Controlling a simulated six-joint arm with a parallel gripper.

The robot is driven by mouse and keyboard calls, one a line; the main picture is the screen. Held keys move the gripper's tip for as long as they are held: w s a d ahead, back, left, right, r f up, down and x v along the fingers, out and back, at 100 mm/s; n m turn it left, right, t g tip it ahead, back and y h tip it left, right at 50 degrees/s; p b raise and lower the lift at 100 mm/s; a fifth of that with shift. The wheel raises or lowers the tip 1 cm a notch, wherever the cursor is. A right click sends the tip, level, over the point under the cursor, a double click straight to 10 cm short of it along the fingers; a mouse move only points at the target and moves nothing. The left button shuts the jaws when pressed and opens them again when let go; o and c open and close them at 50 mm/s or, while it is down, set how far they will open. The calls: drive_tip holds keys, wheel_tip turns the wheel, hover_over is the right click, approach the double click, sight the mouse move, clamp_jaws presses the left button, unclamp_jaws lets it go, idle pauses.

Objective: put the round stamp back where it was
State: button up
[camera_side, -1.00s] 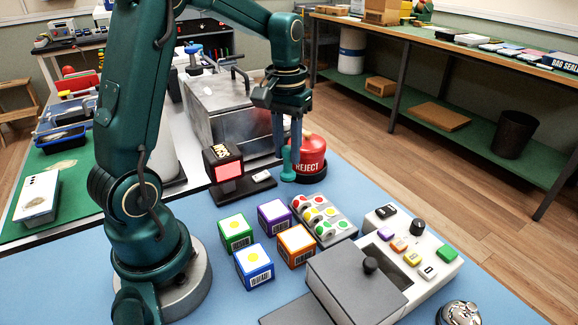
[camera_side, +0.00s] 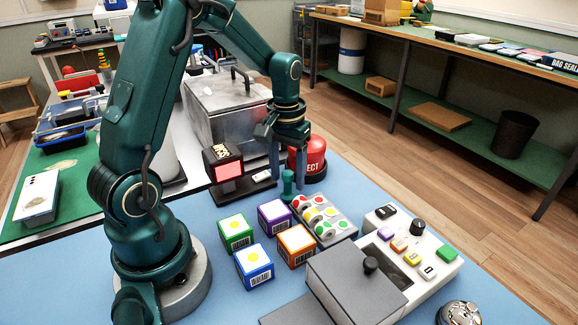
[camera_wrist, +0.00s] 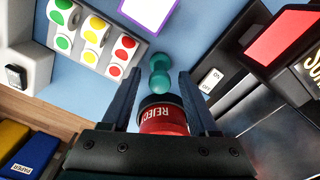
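The round stamp, a small teal piece with a knobbed handle (camera_side: 288,184), appears upright on the blue mat (camera_side: 350,178). It is behind the sticker-roll holder (camera_side: 343,231) and in front of the red REJECT container (camera_side: 316,148). My gripper (camera_side: 288,183) is right over it, fingers pointing down. In the wrist view the stamp (camera_wrist: 160,73) lies between the fingertips with blue showing on both sides, so my gripper (camera_wrist: 160,73) looks open around it. How its base meets the mat is hard to see.
A lit red display box (camera_side: 226,172) stands close left of the gripper. Coloured boxes, such as the purple one (camera_side: 273,217), and a grey-white machine (camera_side: 420,263) are in front. A metal case (camera_side: 228,112) is behind.

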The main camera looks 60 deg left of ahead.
sight(287, 174)
drive_tip(key=shift+r, duration=0.15)
wheel_tip(287, 174, up, 12)
drive_tip(key=s+d+f+m+t, duration=0.1)
drive_tip(key=s+d+m+t, duration=0.4)
drive_tip(key=s+d, duration=0.6)
drive_tip(key=shift+s+d+m, duration=0.3)
drive_tip(key=shift+d, duration=0.15)
idle(1.2)
